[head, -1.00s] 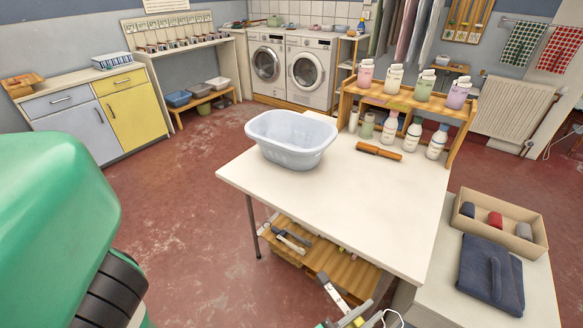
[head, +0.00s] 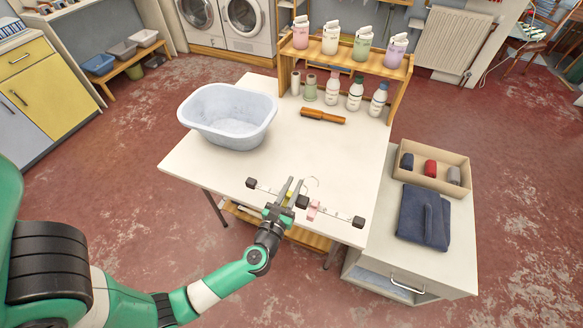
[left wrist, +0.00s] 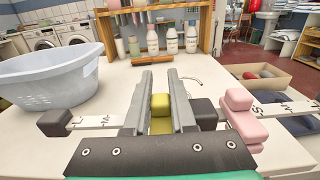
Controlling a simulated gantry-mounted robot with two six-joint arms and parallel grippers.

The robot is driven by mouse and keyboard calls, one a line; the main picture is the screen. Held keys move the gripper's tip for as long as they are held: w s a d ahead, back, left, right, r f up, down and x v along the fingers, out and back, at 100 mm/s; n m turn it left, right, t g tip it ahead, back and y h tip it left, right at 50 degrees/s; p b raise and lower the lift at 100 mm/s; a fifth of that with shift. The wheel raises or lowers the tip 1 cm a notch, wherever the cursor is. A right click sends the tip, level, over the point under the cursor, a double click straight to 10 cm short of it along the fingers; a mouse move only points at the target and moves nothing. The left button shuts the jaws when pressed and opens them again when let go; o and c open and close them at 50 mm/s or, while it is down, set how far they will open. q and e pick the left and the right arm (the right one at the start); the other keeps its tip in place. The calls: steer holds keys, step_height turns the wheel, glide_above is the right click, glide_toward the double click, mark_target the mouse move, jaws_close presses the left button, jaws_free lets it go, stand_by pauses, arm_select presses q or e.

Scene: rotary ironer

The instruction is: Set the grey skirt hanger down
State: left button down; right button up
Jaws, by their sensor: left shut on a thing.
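My left gripper (head: 293,184) is shut on a yellow-green block (left wrist: 160,110) at the middle of a hanger. The hanger has a pale bar (head: 335,214) with dark print, a dark grey clip at each end, a pink clip (head: 313,209) beside the fingers and a thin wire hook (head: 313,183). The bar lies across the front part of the white table (head: 335,155), its right end near the front right corner. I cannot tell whether it touches the tabletop. In the left wrist view, a dark block (left wrist: 205,113) sits right of the fingers. My right gripper is not in view.
A pale blue basin (head: 228,115) stands at the table's back left. A wooden rack (head: 350,62) with several bottles stands at the back, with an orange-brown roller (head: 322,115) before it. Right of the table are a cardboard box (head: 435,170) and folded navy cloth (head: 423,216).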

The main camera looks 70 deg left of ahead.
arm_select(q)
steer(key=w+a+f+b, duration=0.1)
steer(key=a+f+b, duration=0.1)
steer(key=w+a+f+b, duration=0.1)
steer(key=w+a+f, duration=0.1)
steer(key=a+f, duration=0.1)
steer(key=w+a+f+b, duration=0.1)
steer(key=a+f+b, duration=0.1)
steer(key=shift+w+a+f+b, duration=0.15)
steer(key=shift+a+b, duration=0.15)
steer(key=shift+a, duration=0.1)
steer(key=shift+w+a, duration=0.15)
steer(key=f+b, duration=0.3)
steer(key=shift+w+a+f, duration=0.2)
steer(key=shift+a+f, duration=0.15)
steer(key=shift+f, duration=0.05)
steer(key=shift+f+b, duration=0.2)
steer(key=shift+b, duration=0.1)
steer(key=shift+s+r, duration=0.1)
steer(key=shift+r, duration=0.05)
steer(key=shift+f, duration=0.2)
steer(key=c, duration=0.7)
jaws_free()
steer(key=shift+r, duration=0.1)
steer(key=shift+c, duration=0.2)
